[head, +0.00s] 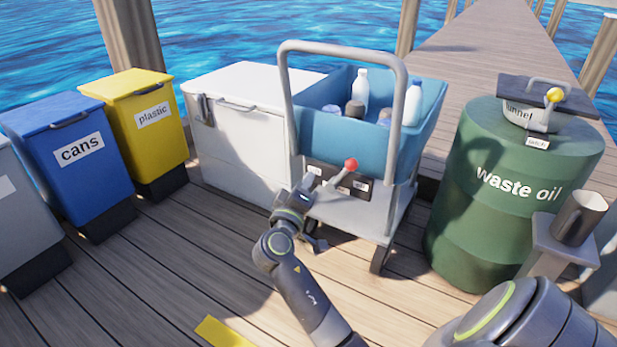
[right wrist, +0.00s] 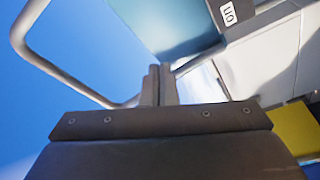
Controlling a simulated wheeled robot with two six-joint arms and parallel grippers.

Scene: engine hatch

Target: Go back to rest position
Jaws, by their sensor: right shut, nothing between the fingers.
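My right gripper (head: 304,196) is in front of the cart's grey front shelf, left of the red-knobbed lever (head: 350,165). Its fingers are shut and empty, and they also show together in the right wrist view (right wrist: 158,86). The lever stands tilted on the labelled panel (head: 325,178) of the cart. In the head view I cannot tell whether the gripper touches the cart. In the right wrist view the panel label (right wrist: 229,14), the cart's handle (right wrist: 70,75) and the blue crate (right wrist: 165,25) show beyond the fingers. My left gripper is in neither view.
The blue crate (head: 325,135) holds several bottles. A white box (head: 245,160) stands left of the cart. Yellow (head: 150,140) and blue (head: 65,160) bins stand left. A green waste oil barrel (head: 490,215) and a dark mug (head: 575,218) are right. The foreground deck (head: 170,280) is mostly clear.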

